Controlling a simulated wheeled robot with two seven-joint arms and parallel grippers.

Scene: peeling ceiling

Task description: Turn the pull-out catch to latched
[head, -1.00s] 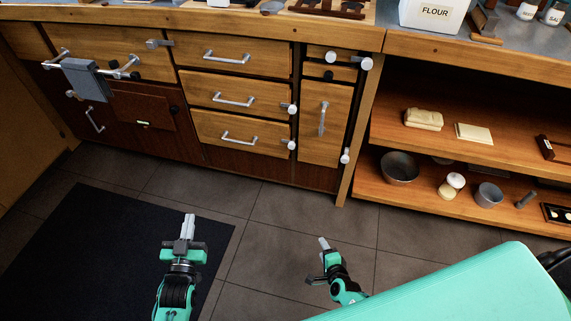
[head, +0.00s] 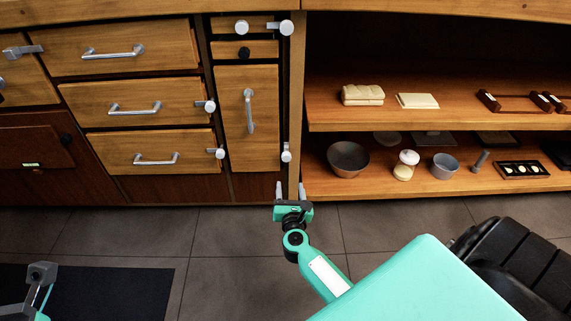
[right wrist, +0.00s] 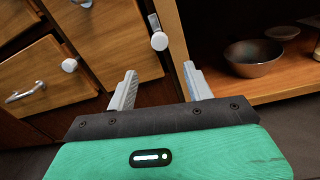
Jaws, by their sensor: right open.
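The pull-out (head: 233,136) is a tall narrow wooden front with a vertical grey handle (head: 249,110). Its catch (head: 286,152) is a small pale round knob with a short grey arm at the lower right edge; the arm appears to run along the edge, not across the front. The catch also shows in the right wrist view (right wrist: 159,41), beyond the fingertips. My right gripper (head: 291,188) is open and empty, just below the catch and apart from it. Part of my left arm (head: 40,275) shows at lower left; its jaws are unclear.
Drawers with bar handles and their own catches (head: 220,153) are left of the pull-out. A wooden post (head: 296,110) separates it from open shelves (head: 440,187) holding a bowl (head: 348,157) and other items. The tiled floor in front is clear, with a dark mat (head: 110,290) at left.

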